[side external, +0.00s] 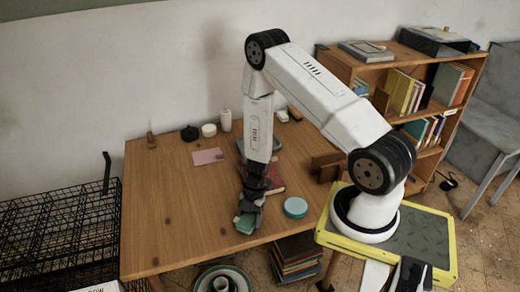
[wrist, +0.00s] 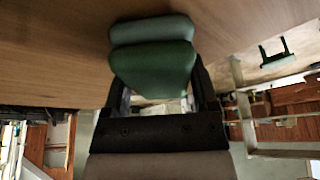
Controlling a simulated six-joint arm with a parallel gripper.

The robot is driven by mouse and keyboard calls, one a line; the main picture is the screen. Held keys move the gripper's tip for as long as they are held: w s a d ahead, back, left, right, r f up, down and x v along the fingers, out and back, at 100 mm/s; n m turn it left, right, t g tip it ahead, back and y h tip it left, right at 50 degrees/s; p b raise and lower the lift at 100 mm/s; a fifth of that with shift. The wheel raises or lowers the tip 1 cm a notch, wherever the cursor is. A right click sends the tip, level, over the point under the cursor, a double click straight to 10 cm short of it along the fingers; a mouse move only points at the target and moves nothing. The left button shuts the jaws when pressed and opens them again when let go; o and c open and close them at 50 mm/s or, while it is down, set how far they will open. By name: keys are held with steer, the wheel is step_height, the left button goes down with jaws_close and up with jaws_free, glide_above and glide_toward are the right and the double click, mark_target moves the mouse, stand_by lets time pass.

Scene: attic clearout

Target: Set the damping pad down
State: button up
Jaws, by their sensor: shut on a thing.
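A green, rounded block that looks like the damping pad (wrist: 152,68) is between the fingers of my gripper in the wrist view. It shows a paler grey-green band and a darker green face. In the side view the same pad (side external: 245,225) is small and partly covered by my gripper (side external: 250,205). My gripper points down over the front part of the wooden table (side external: 170,225) and is shut on the pad. I cannot tell whether the pad touches the tabletop.
A round teal tin-like thing (side external: 295,207) lies right of my gripper. A dark red book-like thing (side external: 276,183) is just behind. A pink sheet (side external: 207,156) and small containers (side external: 209,130) are farther back. The table's left side is mostly clear. A bookshelf (side external: 440,62) stands right.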

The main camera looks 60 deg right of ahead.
steer(key=shift+f, duration=0.15)
steer(key=o, duration=1.1)
steer(key=shift+r, duration=0.2)
steer(key=v, duration=1.2)
